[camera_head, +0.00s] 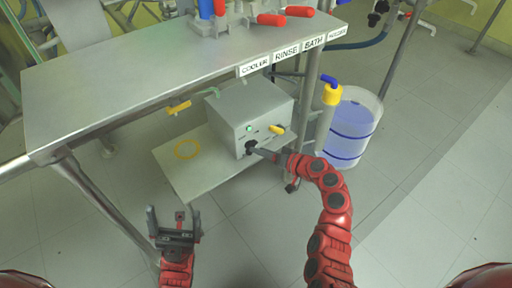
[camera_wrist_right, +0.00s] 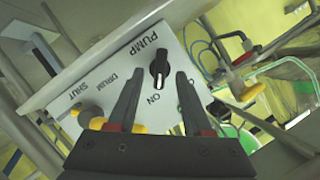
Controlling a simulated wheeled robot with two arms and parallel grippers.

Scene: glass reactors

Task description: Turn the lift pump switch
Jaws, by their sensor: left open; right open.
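The lift pump switch (camera_wrist_right: 159,68) is a black rotary knob on a pale panel, with "PUMP" and "ON" lettered near it in the right wrist view. The panel is the front of a grey control box (camera_head: 248,100) under the bench. My right gripper (camera_wrist_right: 160,74) is open, its two fingers on either side of the knob in the picture; I cannot tell whether they touch it. In the head view my right gripper (camera_head: 262,151) is at the lower front of the box and hides the knob. My left gripper (camera_head: 174,222) is open and empty, low in front of the shelf.
The box stands on a low shelf (camera_head: 208,175) with a yellow ring mark. A yellow handle (camera_head: 277,129) sits on the panel's right. A clear bucket (camera_head: 368,98) with blue liquid stands right. Floor in front is free.

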